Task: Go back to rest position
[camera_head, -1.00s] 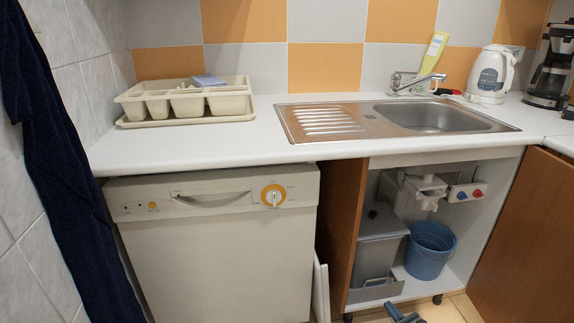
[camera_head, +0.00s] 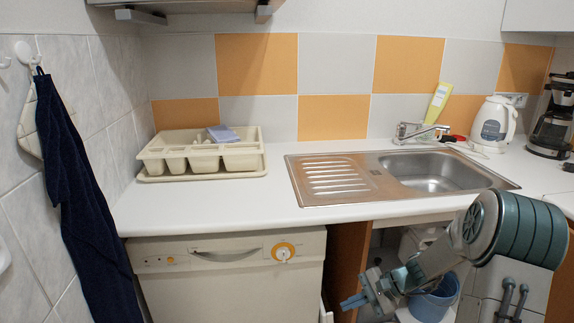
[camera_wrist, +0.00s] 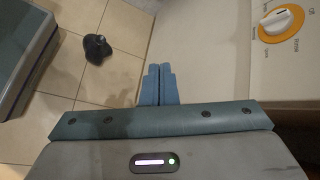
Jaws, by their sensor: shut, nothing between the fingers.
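My gripper (camera_head: 352,302) is in the lower right of the head view, in front of the open cabinet below the sink. Its blue fingers are together with nothing between them. In the wrist view my gripper (camera_wrist: 158,72) shows its two fingers side by side, above the tiled floor and next to the front of the dishwasher. My arm comes in from the right and hides part of the cabinet.
The dishwasher (camera_head: 235,270) stands left of the cabinet. Above are the white counter (camera_head: 240,208), a cutlery tray (camera_head: 200,160), the sink (camera_head: 430,172), a kettle (camera_head: 493,125) and a coffee maker (camera_head: 553,118). A blue bucket (camera_head: 432,302) is in the cabinet. A dark towel (camera_head: 85,200) hangs left.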

